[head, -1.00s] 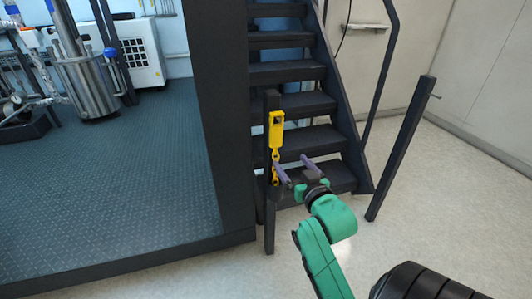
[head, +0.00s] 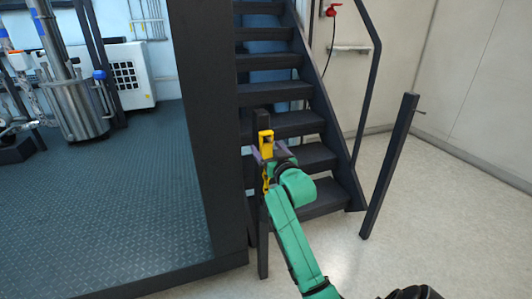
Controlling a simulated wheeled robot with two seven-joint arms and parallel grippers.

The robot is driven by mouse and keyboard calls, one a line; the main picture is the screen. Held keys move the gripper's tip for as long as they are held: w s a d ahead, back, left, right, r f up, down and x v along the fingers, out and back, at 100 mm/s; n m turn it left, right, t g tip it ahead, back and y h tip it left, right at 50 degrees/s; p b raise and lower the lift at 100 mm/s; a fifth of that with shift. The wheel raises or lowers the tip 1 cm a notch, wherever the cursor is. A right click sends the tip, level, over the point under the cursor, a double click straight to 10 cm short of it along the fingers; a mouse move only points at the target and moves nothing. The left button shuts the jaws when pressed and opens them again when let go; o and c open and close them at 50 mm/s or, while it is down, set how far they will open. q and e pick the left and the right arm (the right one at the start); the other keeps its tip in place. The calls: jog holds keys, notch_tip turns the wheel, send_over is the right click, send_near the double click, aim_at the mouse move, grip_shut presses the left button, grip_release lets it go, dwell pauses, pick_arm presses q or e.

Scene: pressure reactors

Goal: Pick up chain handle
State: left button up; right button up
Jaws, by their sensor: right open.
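The yellow chain handle (head: 266,138) hangs upright at the dark post (head: 263,240) at the foot of the stairs. Its yellow chain (head: 267,180) runs down below it, partly hidden by my arm. My right gripper (head: 268,151) is at the lower part of the handle. Its purple fingers are open, one showing on each side of the handle. I cannot tell whether they touch it. My left gripper is not in view.
Dark stairs (head: 283,126) rise behind the handle. Another dark post (head: 389,165) stands to the right. A raised, dark-edged platform (head: 130,200) with a steel vessel (head: 76,108) is on the left. Pale floor (head: 440,230) is clear at the right.

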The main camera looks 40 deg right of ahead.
grip_shut()
jog(key=shift+r, duration=0.15)
